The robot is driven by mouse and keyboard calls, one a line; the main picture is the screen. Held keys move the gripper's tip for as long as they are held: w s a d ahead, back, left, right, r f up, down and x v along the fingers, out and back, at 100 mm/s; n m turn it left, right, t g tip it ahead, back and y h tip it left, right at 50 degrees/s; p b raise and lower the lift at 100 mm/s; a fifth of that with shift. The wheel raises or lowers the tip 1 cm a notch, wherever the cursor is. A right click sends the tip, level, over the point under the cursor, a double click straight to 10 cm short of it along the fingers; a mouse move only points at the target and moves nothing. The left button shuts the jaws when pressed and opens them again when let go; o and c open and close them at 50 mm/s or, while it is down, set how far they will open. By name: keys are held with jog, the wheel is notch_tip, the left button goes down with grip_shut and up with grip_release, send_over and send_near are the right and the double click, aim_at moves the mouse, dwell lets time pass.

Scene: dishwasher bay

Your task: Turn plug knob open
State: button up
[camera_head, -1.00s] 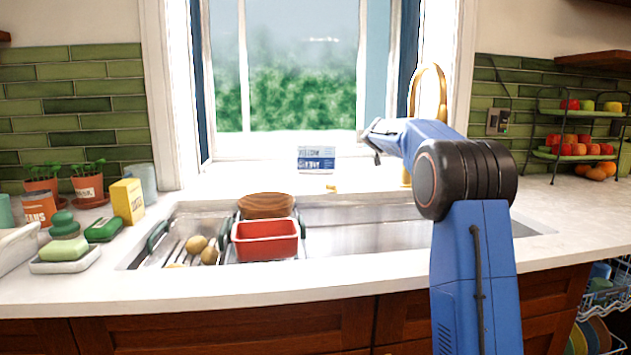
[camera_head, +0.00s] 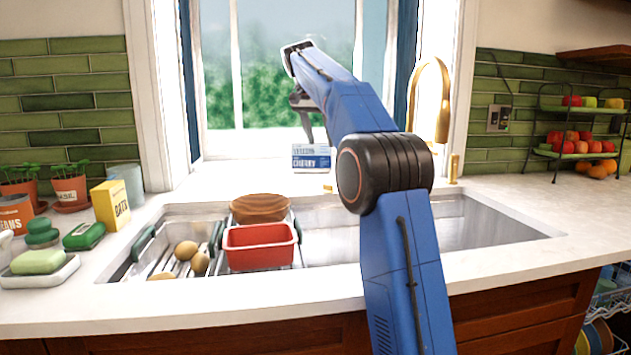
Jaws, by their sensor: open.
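A small brass knob (camera_head: 327,188), which looks like the plug knob, sits on the counter ledge behind the sink, below the blue and white box. Its turn position is too small to tell. My gripper (camera_head: 316,138) hangs in front of the window with its fingers pointing down. In the picture it is just above the box and over the knob, apart from the knob. It looks open and empty. The sink (camera_head: 480,222) has a steel basin, partly hidden by my arm; its drain is not visible.
A blue and white box (camera_head: 311,158) stands on the ledge close to the knob. A gold faucet (camera_head: 443,95) rises to the right. The right basin looks empty.

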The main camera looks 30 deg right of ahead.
jog(key=s+a, duration=0.1)
jog(key=a, duration=0.1)
send_near(327, 190)
jog(key=x, duration=0.4)
jog(key=d+x, duration=0.1)
jog(key=x, duration=0.1)
jog(key=shift+w+d, duration=0.2)
jog(key=shift+w, duration=0.25)
jog(key=shift+c, duration=0.7)
jog(key=shift+g+y, duration=0.3)
jog(key=c, duration=0.9)
